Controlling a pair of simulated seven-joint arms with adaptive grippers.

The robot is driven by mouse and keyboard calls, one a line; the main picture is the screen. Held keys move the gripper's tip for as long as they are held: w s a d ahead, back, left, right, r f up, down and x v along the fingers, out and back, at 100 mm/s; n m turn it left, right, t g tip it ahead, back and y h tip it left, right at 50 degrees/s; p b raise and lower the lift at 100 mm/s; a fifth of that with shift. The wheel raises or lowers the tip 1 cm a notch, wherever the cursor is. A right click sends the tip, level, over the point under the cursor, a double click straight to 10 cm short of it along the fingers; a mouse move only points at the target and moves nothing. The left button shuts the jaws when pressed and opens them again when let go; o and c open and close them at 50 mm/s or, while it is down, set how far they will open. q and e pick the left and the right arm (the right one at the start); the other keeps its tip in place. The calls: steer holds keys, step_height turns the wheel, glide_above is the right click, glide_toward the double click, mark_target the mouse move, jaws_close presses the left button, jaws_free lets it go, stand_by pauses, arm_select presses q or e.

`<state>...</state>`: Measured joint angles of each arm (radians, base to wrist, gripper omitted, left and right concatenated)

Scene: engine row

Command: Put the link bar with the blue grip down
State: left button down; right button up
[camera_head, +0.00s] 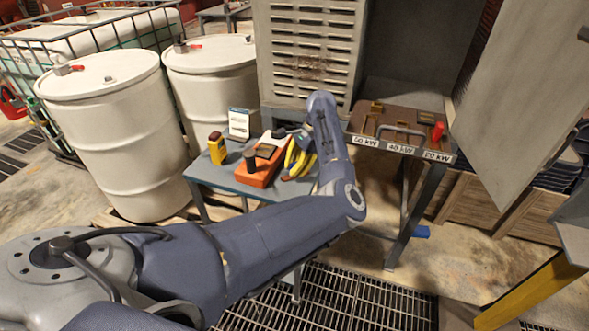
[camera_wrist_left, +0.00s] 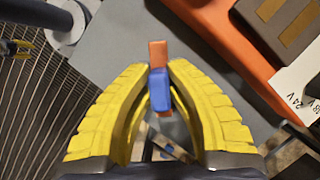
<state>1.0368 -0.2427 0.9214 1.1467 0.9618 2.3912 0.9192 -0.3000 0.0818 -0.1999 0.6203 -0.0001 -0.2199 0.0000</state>
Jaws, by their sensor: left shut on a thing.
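The link bar (camera_wrist_left: 158,54) is copper-coloured with a blue grip (camera_wrist_left: 160,88). In the left wrist view it lies between the yellow fingers of my left gripper (camera_wrist_left: 160,74), which are shut on the blue grip. Copper ends stick out beyond the grip. In the head view my left gripper (camera_head: 299,160) is at the right part of the small grey table (camera_head: 213,177), beside an orange box. The bar is hidden there. I cannot tell whether the bar touches the table top.
The orange box (camera_head: 262,176) holds dark parts. A yellow device (camera_head: 217,149) and a white card stand (camera_head: 239,123) share the table. A brown board (camera_head: 386,150) labelled in kW, with a red knob (camera_head: 438,131), is to the right. White drums (camera_head: 118,130) stand left.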

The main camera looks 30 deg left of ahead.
arm_select(q)
steer(key=shift+f, duration=0.15)
steer(key=c, duration=1.4)
jaws_free()
steer(key=shift+c, duration=0.2)
steer(key=v, duration=1.2)
steer(key=shift+r, duration=0.25)
steer(key=shift+s, duration=0.1)
